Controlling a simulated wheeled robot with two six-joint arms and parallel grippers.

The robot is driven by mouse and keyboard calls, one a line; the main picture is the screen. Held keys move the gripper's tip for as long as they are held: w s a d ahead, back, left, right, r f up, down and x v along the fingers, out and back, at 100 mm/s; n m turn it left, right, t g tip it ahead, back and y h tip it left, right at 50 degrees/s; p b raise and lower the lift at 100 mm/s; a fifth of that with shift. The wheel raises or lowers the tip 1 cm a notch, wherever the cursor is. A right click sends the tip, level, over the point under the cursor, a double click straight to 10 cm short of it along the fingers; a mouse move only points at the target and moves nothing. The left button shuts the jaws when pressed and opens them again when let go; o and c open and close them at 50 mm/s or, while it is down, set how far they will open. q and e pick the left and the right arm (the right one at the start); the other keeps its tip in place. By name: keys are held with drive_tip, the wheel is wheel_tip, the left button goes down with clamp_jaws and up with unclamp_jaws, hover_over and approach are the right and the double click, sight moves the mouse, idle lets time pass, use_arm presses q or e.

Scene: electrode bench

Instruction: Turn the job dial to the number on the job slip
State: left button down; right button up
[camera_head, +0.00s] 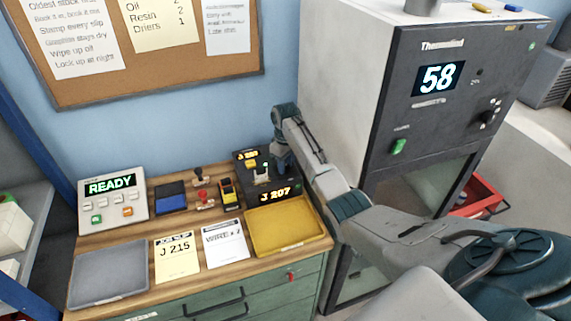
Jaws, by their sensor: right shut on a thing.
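The job slip (175,259) is a pale yellow sheet lying on the bench and reads J 215. The dark job dial unit (293,199) stands at the back right of the bench, and its front display reads J 207. My right gripper (281,168) reaches down over the right side of this unit and is shut on the job dial. The gripper and arm hide the dial itself and most of the fingertips. My left gripper is not in view.
A yellow tray (286,243) lies in front of the dial unit. A white sheet (227,245) and grey tray (108,275) lie further left. A READY panel (112,205), blue pad (171,198) and stamps stand behind. A tall oven (345,70) bounds the right.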

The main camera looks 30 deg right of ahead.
drive_tip(key=shift+r+n, duration=0.15)
drive_tip(key=shift+n, duration=0.25)
drive_tip(key=o, duration=1)
drive_tip(key=shift+c, duration=0.2)
wheel_tip(320, 180, up, 8)
drive_tip(key=b, duration=0.3)
drive_tip(key=shift+b, duration=0.3)
wheel_tip(320, 180, up, 3)
drive_tip(key=shift+f+p, duration=0.1)
drive_tip(key=shift+p, duration=0.85)
drive_tip(key=shift+s+f, duration=0.1)
drive_tip(key=shift+f, duration=0.05)
